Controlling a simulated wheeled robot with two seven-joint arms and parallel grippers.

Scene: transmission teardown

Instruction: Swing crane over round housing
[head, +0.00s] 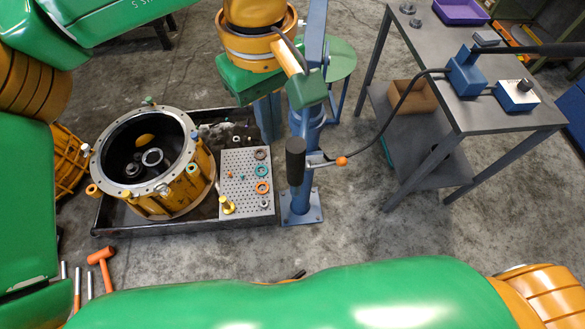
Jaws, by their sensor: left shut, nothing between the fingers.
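The round housing (185,190) is a yellow drum, open at the top, with a pale bolted rim and rings inside. It stands in a dark tray at the left. The blue crane (302,203) stands on a base plate just right of the tray. Its upper part runs up past the top edge, so I cannot see its hook. A black grip (295,161) and a lever with an orange knob (342,161) show beside its post. My left gripper (307,97) is shut and empty at the crane's post, above the black grip; contact is unclear. My right gripper is not in view.
A perforated plate (247,184) with rings and small parts lies in the tray (120,228). A grey table (482,112) at the right holds blue devices and a purple bin (461,11). An orange mallet (101,259) lies lower left.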

